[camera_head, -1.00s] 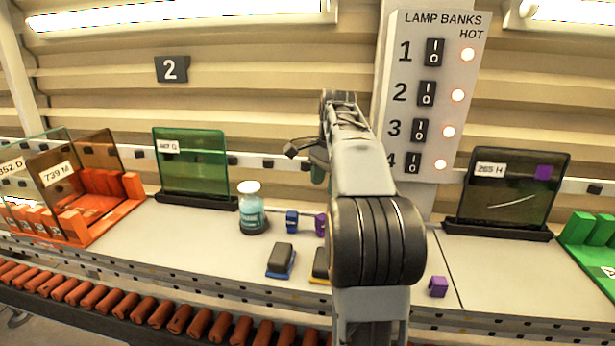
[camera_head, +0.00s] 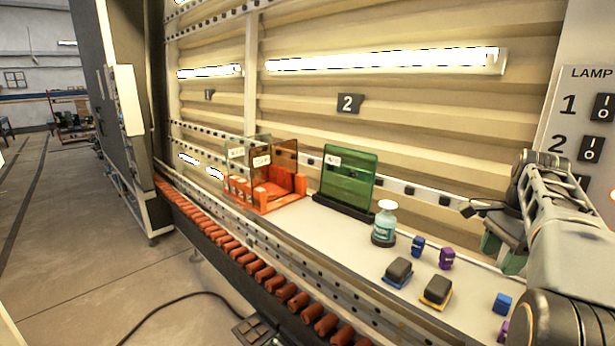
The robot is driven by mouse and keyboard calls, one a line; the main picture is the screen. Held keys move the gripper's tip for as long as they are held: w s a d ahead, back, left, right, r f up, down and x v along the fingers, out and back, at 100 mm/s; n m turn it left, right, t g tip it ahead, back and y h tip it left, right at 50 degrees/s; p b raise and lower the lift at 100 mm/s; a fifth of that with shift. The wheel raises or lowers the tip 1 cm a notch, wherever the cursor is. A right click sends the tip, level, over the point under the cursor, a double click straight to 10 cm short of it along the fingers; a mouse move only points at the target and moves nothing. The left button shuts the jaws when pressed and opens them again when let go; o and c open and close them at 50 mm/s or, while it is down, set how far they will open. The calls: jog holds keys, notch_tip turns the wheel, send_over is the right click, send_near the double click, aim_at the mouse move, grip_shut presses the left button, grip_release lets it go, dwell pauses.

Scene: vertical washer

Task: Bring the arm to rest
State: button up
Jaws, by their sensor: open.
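My arm (camera_head: 575,250) reaches in from the right edge, over the right part of the white bench. Its elbow is bent and the forearm rises to the wrist. My gripper (camera_head: 488,228) hangs from the wrist, open, with nothing seen between its fingers. It is above the bench, to the right of the spray bottle (camera_head: 384,224), and appears clear of the things below. The far side of the gripper is hidden by the arm.
Near the arm lie a blue block (camera_head: 418,246), a purple block (camera_head: 446,258) and two dark sponge-like pads (camera_head: 398,270). A roller conveyor (camera_head: 265,270) runs along the front; open floor lies left.

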jog(key=s+a+f+n+t+h, duration=0.1)
jog(key=s+a+f+n+t, duration=0.15)
jog(key=a+n, duration=0.75)
jog(key=s+a+f+n+t, duration=0.2)
jog(key=s+a+f+n, duration=0.5)
jog(key=s+a+f, duration=0.2)
jog(key=a+f, duration=0.1)
jog(key=a, duration=0.1)
jog(key=shift+s+a+f+n, duration=0.35)
jog(key=shift+a+f+n, duration=0.05)
